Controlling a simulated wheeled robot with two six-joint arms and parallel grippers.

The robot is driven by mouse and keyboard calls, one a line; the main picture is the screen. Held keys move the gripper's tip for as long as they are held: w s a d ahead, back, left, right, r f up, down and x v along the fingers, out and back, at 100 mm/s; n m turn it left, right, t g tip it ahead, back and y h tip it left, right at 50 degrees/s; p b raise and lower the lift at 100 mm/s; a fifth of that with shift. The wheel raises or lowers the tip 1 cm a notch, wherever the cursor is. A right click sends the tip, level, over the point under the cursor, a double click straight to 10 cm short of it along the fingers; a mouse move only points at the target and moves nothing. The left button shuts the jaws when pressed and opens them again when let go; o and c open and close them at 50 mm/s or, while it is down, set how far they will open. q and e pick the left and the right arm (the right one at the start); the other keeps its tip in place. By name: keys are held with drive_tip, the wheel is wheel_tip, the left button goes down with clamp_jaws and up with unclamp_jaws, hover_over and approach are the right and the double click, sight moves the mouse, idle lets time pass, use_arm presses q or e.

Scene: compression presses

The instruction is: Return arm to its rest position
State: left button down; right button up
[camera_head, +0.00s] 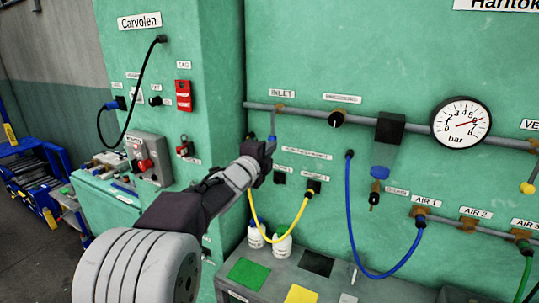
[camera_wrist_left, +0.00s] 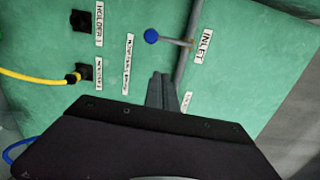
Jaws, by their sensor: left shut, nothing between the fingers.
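My left arm reaches in from the lower left of the head view, and its gripper (camera_head: 269,147) is raised in front of the green panel, just below the INLET label (camera_head: 282,93). The fingers are shut and empty. In the left wrist view the closed fingers (camera_wrist_left: 161,84) point at the panel, below a blue-knobbed inlet valve (camera_wrist_left: 152,36) on a grey pipe (camera_wrist_left: 186,50). A gap seems to separate the fingertips from the valve, but the depth is hard to tell. My right gripper is not in view.
A pressure gauge (camera_head: 461,124) sits on the pipe at the right. A yellow hose (camera_head: 278,240) and a blue hose (camera_head: 358,245) hang from the panel. White bottles (camera_head: 282,247) stand on a grey bench (camera_head: 335,284) with coloured squares. A blue cart (camera_head: 32,165) stands far left.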

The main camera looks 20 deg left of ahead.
use_arm(q)
drive_tip(key=d+f+g+h, duration=0.2)
drive_tip(key=d+f, duration=0.5)
drive_tip(key=d, duration=0.2)
drive_tip(key=s+d+f+n+g+y, duration=0.1)
drive_tip(key=s+f+n+g, duration=0.25)
drive_tip(key=f, duration=0.35)
drive_tip(key=s+d+f+n+g, duration=0.2)
drive_tip(key=s+f+n, duration=0.15)
drive_tip(key=f, duration=0.35)
drive_tip(key=s+f+n+g, duration=0.4)
drive_tip(key=s+f, duration=0.3)
drive_tip(key=s, duration=0.4)
drive_tip(key=s+f+n+g, duration=0.5)
drive_tip(key=s+f+n, duration=0.2)
drive_tip(key=s, duration=0.4)
drive_tip(key=shift+s+f, duration=0.15)
drive_tip(key=shift+f, duration=0.55)
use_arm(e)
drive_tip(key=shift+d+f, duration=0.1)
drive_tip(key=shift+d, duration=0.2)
